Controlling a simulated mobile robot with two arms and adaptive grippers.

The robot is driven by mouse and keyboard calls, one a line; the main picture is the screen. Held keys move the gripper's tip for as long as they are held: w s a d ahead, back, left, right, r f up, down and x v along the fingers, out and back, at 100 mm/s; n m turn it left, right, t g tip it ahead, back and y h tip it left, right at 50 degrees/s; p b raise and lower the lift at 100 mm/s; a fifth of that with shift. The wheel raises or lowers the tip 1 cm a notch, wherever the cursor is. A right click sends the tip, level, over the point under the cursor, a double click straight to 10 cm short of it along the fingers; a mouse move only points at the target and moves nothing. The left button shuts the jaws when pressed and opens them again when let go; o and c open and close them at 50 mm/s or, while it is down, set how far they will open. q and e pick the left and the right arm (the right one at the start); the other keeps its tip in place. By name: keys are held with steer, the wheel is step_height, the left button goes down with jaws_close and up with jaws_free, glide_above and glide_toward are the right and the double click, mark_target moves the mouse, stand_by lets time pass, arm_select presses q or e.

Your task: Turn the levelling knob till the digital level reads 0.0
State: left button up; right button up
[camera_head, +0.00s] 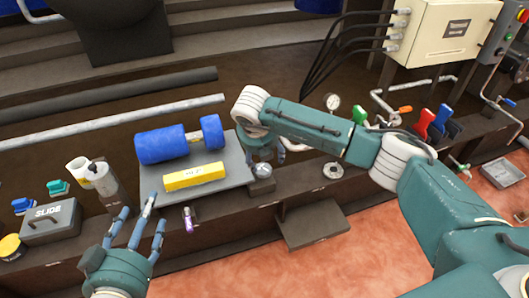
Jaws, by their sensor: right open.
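The yellow digital level (194,177) lies on a grey plate (212,199). Its reading is too small to make out. A round grey knob (262,171) sits at the right edge of the plate; I take it for the levelling knob. My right gripper (264,158) points down over the knob, open, with fingers on either side of its top. I cannot tell whether they touch it. My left gripper (138,218) is open and empty, its fingers spread in front of the plate's left corner.
A blue cylinder (163,144) lies on the plate behind the level. A purple-capped vial (188,220) stands at the front edge. A grey SLIDE box (50,222) and a white cup (78,170) are at left. Red (424,123) and blue handles stand at right.

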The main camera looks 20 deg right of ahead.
arm_select(q)
steer(key=s+a+f+g+y+p, duration=0.1)
steer(key=s+f+g, duration=0.2)
steer(key=f, duration=0.3)
steer(key=shift+a, duration=0.3)
arm_select(e)
steer(key=shift+v, duration=0.75)
arm_select(q)
steer(key=shift+r, duration=0.1)
steer(key=shift+w+d+r, duration=0.1)
steer(key=shift+w+r, duration=0.1)
steer(key=shift+r, duration=0.15)
arm_select(e)
steer(key=v, duration=1.2)
steer(key=shift+s, duration=0.15)
